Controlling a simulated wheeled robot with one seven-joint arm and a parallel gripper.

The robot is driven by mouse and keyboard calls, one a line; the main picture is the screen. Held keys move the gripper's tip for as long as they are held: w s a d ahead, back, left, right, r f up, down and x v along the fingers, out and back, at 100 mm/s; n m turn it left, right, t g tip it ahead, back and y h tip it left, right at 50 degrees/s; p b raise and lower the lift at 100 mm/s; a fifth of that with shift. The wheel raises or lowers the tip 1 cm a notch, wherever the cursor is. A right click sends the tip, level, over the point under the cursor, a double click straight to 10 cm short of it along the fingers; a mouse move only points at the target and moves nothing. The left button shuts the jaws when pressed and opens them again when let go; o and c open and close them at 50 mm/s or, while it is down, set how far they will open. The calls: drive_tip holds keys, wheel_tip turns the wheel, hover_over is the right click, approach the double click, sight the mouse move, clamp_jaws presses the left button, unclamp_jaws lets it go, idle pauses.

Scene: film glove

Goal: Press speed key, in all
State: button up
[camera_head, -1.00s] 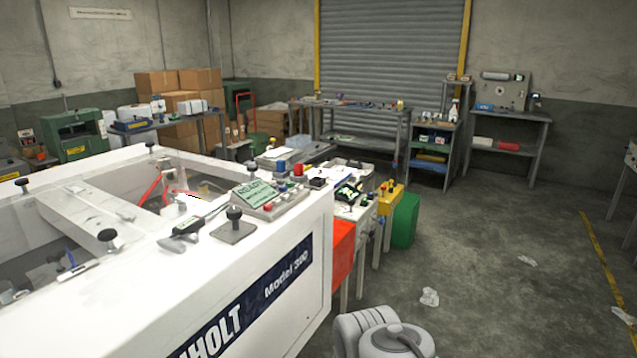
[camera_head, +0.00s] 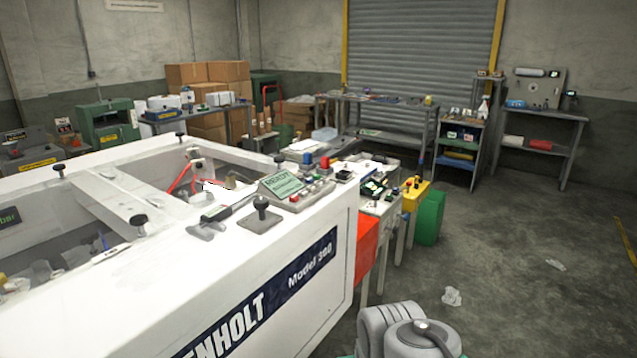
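The key labels are too small to read, so I cannot tell which one is the speed key. A black-knobbed lever (camera_head: 261,207) stands on a plate just in front of the panel. A grey part of my own arm shows at the bottom of the view, well right of and below the panel. My gripper is not in view.
Behind the machine's right end are a bench with small devices, a yellow box (camera_head: 415,194) and a green bin (camera_head: 429,218). Crumpled paper (camera_head: 452,296) lies on the floor. The floor to the right is mostly clear. Shelves (camera_head: 458,150) stand along the back wall.

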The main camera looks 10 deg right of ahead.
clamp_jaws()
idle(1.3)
